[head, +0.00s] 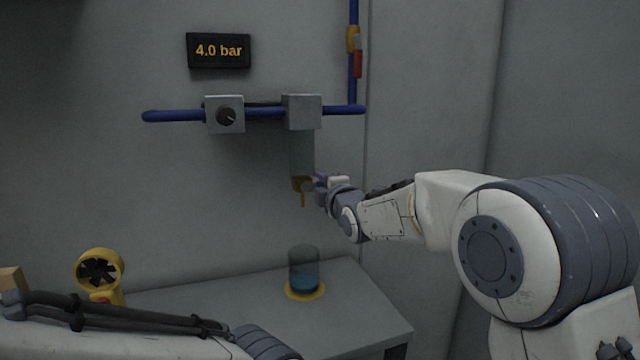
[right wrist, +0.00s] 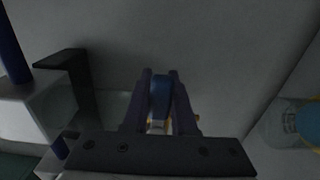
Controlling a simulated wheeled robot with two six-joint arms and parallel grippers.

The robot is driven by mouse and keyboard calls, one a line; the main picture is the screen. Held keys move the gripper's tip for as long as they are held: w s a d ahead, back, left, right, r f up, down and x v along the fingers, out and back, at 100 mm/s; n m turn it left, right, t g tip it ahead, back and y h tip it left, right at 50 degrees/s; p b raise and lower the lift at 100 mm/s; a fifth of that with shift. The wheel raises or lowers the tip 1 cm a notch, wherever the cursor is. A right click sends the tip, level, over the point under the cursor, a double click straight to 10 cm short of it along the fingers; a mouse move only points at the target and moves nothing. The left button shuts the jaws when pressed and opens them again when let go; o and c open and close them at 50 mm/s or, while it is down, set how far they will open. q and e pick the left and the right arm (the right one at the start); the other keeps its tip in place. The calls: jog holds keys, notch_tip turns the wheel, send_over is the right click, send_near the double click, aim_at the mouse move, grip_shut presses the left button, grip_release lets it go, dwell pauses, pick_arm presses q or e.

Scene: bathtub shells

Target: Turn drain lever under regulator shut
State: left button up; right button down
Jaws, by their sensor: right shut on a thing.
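The regulator (head: 225,114), a grey block with a black knob, sits on the blue pipe (head: 175,116). To its right is a second grey block (head: 302,111) with a translucent bowl (head: 302,150) hanging below it. A brass drain fitting (head: 302,184) is at the bowl's lower end, with a spout pointing down. My right gripper (head: 318,184) is at the fitting's right side. In the right wrist view its fingers (right wrist: 160,103) are shut on a blue lever (right wrist: 160,95). In the head view the gripper mostly hides the lever, so I cannot tell its angle. My left gripper is not in view.
A dark display (head: 219,51) reads 4.0 bar. A glass jar (head: 303,268) with blue liquid stands on a yellow base on the grey table (head: 220,300), below the spout. A yellow fan-like device (head: 99,271) is at left. A red handle (head: 358,64) is on the vertical pipe.

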jog(key=c, duration=0.7)
grip_release()
jog(key=b+v, duration=0.1)
jog(key=v, duration=0.9)
jog(key=shift+s, duration=0.25)
